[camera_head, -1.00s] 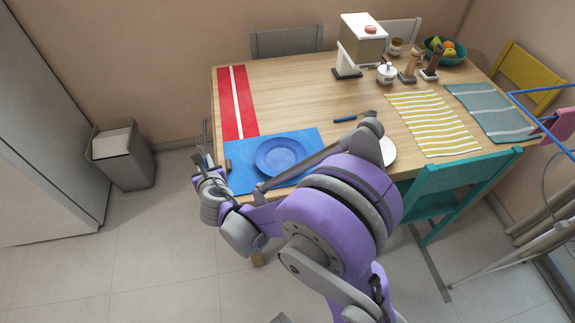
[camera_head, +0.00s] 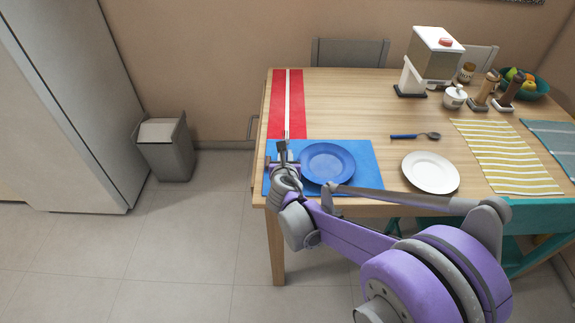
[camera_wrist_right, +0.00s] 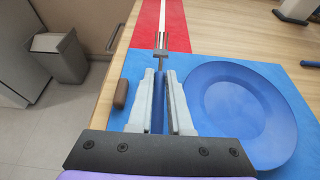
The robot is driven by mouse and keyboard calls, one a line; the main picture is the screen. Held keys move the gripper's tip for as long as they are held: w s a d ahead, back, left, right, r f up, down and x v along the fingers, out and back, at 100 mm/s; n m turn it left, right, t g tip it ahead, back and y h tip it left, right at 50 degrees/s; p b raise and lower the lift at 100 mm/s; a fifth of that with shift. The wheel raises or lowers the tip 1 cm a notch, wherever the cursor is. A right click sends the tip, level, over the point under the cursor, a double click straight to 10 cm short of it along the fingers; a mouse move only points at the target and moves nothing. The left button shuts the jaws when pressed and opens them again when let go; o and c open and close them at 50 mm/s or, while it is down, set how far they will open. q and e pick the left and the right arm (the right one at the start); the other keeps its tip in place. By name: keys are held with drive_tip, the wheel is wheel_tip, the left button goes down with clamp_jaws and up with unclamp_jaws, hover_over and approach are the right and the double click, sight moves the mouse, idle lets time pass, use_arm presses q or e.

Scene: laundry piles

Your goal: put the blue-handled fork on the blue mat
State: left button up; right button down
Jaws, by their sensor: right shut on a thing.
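The blue-handled fork (camera_wrist_right: 157,116) stands out in the right wrist view, its silver tines pointing away toward the red runner. My right gripper (camera_wrist_right: 160,78) is shut on its blue handle. The blue mat (camera_wrist_right: 190,65) lies on the table under and around the gripper. A blue plate (camera_wrist_right: 240,115) lies on the mat, to the right of the fork. In the head view my right gripper (camera_head: 284,160) is over the left part of the mat (camera_head: 365,165), left of the plate (camera_head: 327,162). I cannot tell the fork's exact height above the mat. My left gripper is not in view.
A small brown object (camera_wrist_right: 121,93) sits at the mat's left edge. A red and white runner (camera_head: 276,105) lies behind the mat. A blue-handled spoon (camera_head: 413,136) and a white plate (camera_head: 430,173) lie to the right. A grey bin (camera_head: 165,148) stands on the floor.

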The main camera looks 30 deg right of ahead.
drive_tip(key=shift+f+b, duration=0.4)
drive_tip(key=shift+f, duration=1.35)
drive_tip(key=shift+f, duration=0.1)
drive_tip(key=c, duration=0.8)
unclamp_jaws()
drive_tip(key=shift+c, duration=0.2)
